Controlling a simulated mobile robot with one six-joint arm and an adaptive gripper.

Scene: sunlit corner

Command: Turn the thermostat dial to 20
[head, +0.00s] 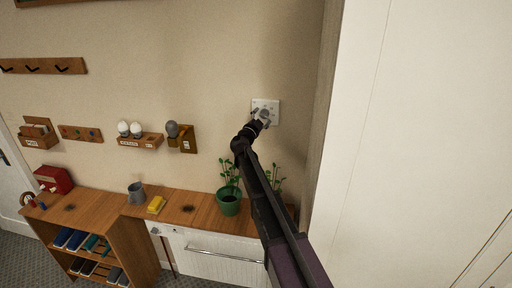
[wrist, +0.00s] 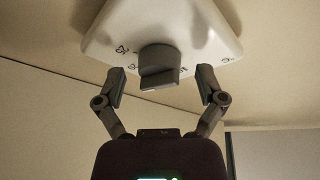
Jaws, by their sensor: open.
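The thermostat is a white plate (head: 272,104) on the beige wall, right of centre in the head view; it also shows at the top of the wrist view (wrist: 205,35). Its grey dial (wrist: 158,66) stands out from the plate, with a raised grip bar. Dark numbers are printed around the dial, too small and angled to read surely. My gripper (wrist: 160,90) is open, with one finger on each side of the dial and clear gaps between. In the head view my gripper (head: 262,115) is at the plate and partly covers the dial.
A green potted plant (head: 229,203) stands on the wooden counter (head: 185,208) below. A yellow block (head: 156,204) and a grey mug (head: 136,192) are farther left. A tall white panel (head: 415,130) rises right of the thermostat. Small wooden wall racks (head: 140,140) hang to the left.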

